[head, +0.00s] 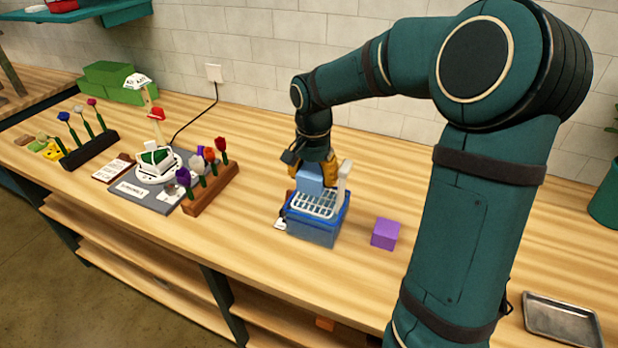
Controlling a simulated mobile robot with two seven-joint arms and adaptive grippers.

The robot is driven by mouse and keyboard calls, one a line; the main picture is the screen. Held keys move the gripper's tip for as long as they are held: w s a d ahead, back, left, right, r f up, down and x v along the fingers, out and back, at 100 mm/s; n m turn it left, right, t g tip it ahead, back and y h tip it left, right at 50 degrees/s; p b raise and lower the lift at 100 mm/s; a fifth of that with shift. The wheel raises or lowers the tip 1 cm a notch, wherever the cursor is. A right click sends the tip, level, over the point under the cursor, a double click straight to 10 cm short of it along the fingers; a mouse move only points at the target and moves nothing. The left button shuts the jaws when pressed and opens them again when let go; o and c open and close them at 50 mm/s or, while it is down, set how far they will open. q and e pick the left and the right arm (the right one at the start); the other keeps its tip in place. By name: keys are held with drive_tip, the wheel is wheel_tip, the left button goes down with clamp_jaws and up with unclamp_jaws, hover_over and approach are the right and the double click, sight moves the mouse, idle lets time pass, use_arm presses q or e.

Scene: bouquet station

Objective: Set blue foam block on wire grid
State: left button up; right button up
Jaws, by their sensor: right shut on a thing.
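The light blue foam block (309,180) is in my right gripper (318,172), whose yellow fingers are shut on it. The block is at the back part of the white wire grid (318,206). I cannot tell whether its underside touches the grid. The grid lies across the top of a blue tub (312,232) on the wooden table. A pale upright piece (343,184) stands at the tub's right back. The fingers hide part of the block. My left gripper is not in view.
A purple block (385,234) sits right of the tub. Left of it stand a brown rack of flowers (212,190), a grey board with a white device (155,172) and a black flower rack (90,151). A metal tray (562,320) lies at the right. Table is clear behind the purple block.

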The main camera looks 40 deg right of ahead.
sight(315, 185)
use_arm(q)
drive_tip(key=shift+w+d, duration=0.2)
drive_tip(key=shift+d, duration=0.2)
use_arm(e)
drive_tip(key=shift+w+d+r, duration=0.1)
drive_tip(key=shift+w+d, duration=0.05)
drive_tip(key=shift+d, duration=0.4)
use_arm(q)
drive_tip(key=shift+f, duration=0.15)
use_arm(e)
drive_tip(key=shift+f+b, duration=1.8)
drive_tip(key=shift+f, duration=0.1)
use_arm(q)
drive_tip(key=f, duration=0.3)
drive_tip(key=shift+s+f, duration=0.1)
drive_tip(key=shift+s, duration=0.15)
use_arm(e)
drive_tip(key=shift+f, duration=0.15)
drive_tip(key=shift+f, duration=0.1)
